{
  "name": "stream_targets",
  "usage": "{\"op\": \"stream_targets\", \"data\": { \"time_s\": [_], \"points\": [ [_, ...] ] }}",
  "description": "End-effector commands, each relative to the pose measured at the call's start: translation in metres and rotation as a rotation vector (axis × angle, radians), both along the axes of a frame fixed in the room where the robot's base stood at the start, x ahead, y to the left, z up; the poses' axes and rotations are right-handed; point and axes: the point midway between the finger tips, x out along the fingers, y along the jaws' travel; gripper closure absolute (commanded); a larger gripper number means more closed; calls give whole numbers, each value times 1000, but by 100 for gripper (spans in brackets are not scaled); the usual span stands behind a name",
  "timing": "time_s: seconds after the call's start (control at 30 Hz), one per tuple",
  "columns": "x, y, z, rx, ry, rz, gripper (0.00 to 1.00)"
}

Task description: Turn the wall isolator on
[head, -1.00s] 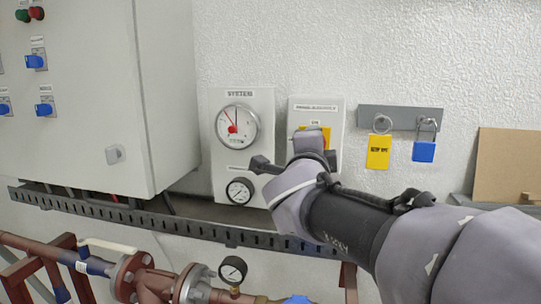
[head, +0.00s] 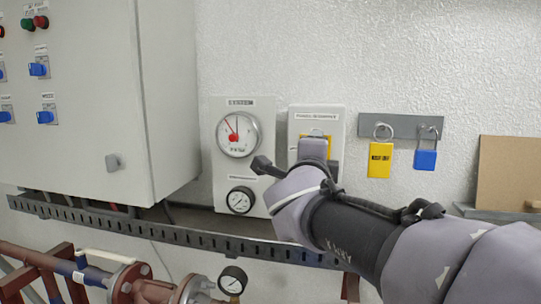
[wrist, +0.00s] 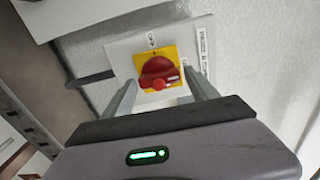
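The wall isolator is a red rotary handle (wrist: 158,70) on a yellow square plate (wrist: 178,52), set in a white wall panel (head: 318,114). In the wrist view its handle lies roughly across the plate, with small labels above and to the right that I cannot read with certainty. My gripper (wrist: 161,82) is open, one finger to each side of the handle in the picture. I cannot tell whether the fingers touch it or stop short of it. In the head view my gripper (head: 314,150) covers most of the isolator; only yellow edges show.
A gauge panel (head: 225,175) with two dials is left of the isolator, beside a grey cabinet (head: 80,100). To the right, a hook rail (head: 400,123) holds a yellow tag (head: 380,162) and a blue padlock (head: 425,159). A slotted tray (head: 200,238) and pipes run below.

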Motion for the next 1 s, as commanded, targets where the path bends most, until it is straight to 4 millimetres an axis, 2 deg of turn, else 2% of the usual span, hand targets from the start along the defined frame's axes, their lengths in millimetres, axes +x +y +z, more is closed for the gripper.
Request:
{"op": "stream_targets", "data": {
  "time_s": [0.3,0.43,0.57,0.8,0.9,1.0],
  "points": [
    [0,0,0,-1,0,0,24],
    [-11,5,1,-2,1,3,24],
    [-43,16,3,0,-1,6,24],
    [-118,40,3,0,0,8,24],
    [-141,47,2,-1,0,7,24],
    [-157,52,2,0,-1,4,24]
  ]
}}
